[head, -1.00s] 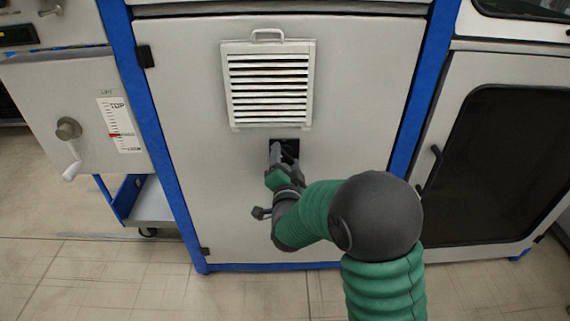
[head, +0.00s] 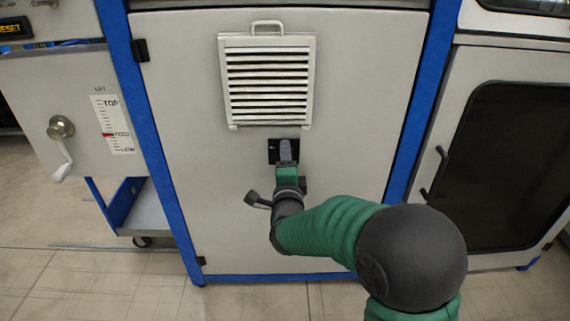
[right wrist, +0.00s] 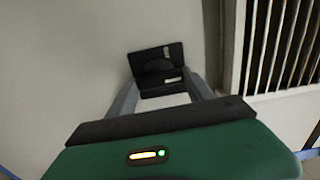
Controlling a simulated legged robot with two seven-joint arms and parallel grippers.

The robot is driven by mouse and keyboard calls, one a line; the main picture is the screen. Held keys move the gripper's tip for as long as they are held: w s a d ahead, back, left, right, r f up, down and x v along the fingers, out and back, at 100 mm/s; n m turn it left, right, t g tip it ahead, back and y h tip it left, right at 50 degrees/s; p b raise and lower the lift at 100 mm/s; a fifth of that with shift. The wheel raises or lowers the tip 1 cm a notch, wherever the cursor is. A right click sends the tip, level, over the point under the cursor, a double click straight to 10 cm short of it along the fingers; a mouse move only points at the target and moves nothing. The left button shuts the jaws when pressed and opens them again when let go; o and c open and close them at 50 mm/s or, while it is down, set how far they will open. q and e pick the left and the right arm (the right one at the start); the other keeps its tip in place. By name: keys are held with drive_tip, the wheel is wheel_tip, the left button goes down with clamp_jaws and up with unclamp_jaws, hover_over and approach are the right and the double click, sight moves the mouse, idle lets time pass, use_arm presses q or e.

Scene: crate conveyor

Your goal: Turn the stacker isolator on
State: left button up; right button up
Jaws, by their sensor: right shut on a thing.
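The isolator is a small black plate (head: 272,144) on the pale cabinet door, just below the louvred vent. In the right wrist view the black isolator (right wrist: 157,56) has a dark rounded part and small pale labels too blurred to read. My right gripper (head: 286,150) is in front of the plate and hides much of it. In the right wrist view its two grey fingers (right wrist: 161,84) reach the lower part of the isolator and are shut on its handle, which is mostly hidden. I cannot tell the switch position. My left gripper is not in view.
The louvred vent (head: 268,80) with a top handle is close above the isolator. A lift crank (head: 61,140) and its scale (head: 113,124) are on the left panel. A dark-windowed door (head: 500,170) stands at the right. The floor in front is clear.

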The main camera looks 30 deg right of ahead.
drive_tip(key=shift+d+f, duration=0.1)
drive_tip(key=shift+f, duration=0.1)
idle(0.3)
drive_tip(key=o, duration=1.4)
drive_tip(key=shift+c, duration=0.2)
drive_tip(key=shift+s+r, duration=0.1)
drive_tip(key=b+v, duration=0.4)
drive_tip(key=v, duration=0.7)
drive_tip(key=shift+s+a+b, duration=0.3)
drive_tip(key=shift+b, duration=0.05)
